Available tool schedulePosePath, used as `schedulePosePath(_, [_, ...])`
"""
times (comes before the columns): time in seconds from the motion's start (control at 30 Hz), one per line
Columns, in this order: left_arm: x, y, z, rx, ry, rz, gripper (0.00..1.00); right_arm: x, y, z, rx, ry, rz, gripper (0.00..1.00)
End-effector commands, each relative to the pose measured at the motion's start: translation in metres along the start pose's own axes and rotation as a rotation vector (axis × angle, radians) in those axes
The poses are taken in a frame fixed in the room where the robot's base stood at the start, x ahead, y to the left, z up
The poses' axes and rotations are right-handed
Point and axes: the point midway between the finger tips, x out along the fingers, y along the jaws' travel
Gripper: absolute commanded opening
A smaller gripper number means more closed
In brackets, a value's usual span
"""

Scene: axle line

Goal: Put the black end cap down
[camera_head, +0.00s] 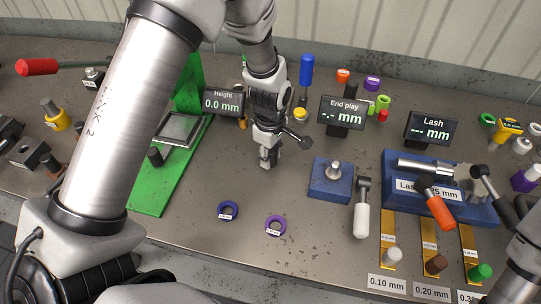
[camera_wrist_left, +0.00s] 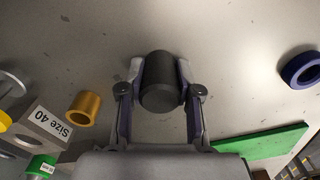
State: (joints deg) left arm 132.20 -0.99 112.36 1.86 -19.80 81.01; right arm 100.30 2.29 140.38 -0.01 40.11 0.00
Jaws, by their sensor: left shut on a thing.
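My left gripper (camera_head: 268,158) is over the middle of the bench in the head view, between the green plate and the blue block. In the left wrist view, my left gripper (camera_wrist_left: 160,88) is shut on the black end cap (camera_wrist_left: 160,82), a dark cylinder between its two fingers. The bench surface shows beyond the cap; I cannot tell whether the cap touches it. I cannot make out the cap in the head view, where the gripper hides it. My right gripper is not in view; only part of my right arm shows at the lower right edge.
A green plate (camera_head: 150,198) with a stand is left of my gripper. Blue (camera_head: 228,210) and purple (camera_head: 275,225) rings lie in front. A gold cylinder (camera_wrist_left: 84,108) stands nearby in the wrist view. Bare bench surrounds the gripper.

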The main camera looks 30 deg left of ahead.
Motion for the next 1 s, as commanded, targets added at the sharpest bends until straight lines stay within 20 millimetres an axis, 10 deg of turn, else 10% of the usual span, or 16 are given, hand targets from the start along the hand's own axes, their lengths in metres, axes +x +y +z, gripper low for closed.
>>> schedulePosePath(0.03, [0.002, 0.000, 0.000, 0.000, 0.000, -0.001, 0.00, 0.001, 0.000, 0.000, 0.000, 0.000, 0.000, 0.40])
schedulePosePath(0.07, [0.002, 0.000, 0.000, 0.000, 0.000, 0.000, 0.40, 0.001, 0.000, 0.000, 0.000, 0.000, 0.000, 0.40])
schedulePosePath(0.13, [0.002, 0.000, 0.000, 0.000, 0.000, 0.000, 0.58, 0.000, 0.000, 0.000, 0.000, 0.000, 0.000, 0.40])
schedulePosePath(0.53, [-0.008, 0.001, 0.000, 0.000, 0.000, 0.003, 0.58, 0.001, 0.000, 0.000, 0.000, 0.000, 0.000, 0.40])
schedulePosePath(1.0, [-0.112, 0.001, 0.000, -0.001, 0.000, 0.003, 0.58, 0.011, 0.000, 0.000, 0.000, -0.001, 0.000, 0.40])
